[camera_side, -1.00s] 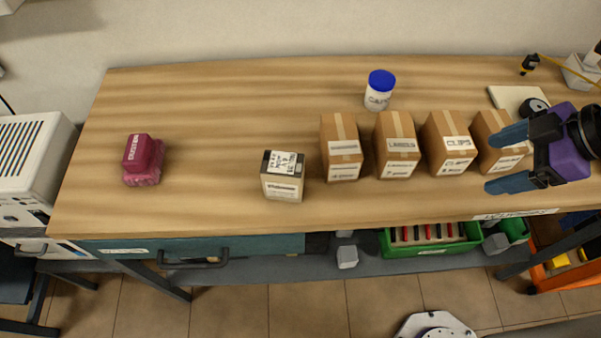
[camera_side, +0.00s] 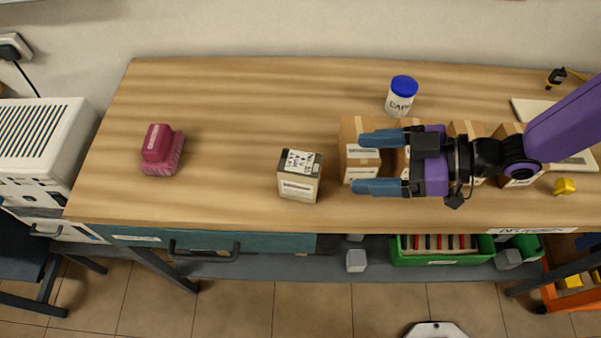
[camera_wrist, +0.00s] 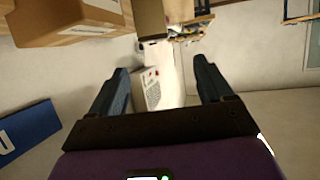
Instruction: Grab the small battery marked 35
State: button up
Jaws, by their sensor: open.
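A small battery (camera_side: 299,187), a beige block with a dark top and printed white labels, stands upright on the wooden bench in the side view. Its print is too small for me to read a 35. My gripper (camera_side: 357,163) is open and empty, to the right of the battery and apart from it. Its two blue fingers point left toward the battery, above or in front of the cardboard boxes. In the wrist view the open fingers (camera_wrist: 162,72) show nothing held between them. I cannot make out the battery for certain there.
Several cardboard boxes (camera_side: 360,160) stand in a row under and behind my gripper. A blue-lidded jar (camera_side: 402,95) stands behind them. A maroon object (camera_side: 161,150) sits at the left. The bench (camera_side: 225,130) is clear between it and the battery.

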aim_at(298, 162)
jog(key=x, duration=0.9)
jog(key=shift+a+f, duration=0.1)
jog(key=shift+f, duration=0.05)
jog(key=shift+w+x, duration=0.2)
jog(key=shift+x, duration=1.1)
jog(key=shift+w+x, duration=0.2)
jog(key=shift+x, duration=1.15)
jog(key=shift+c, duration=0.3)
grip_shut()
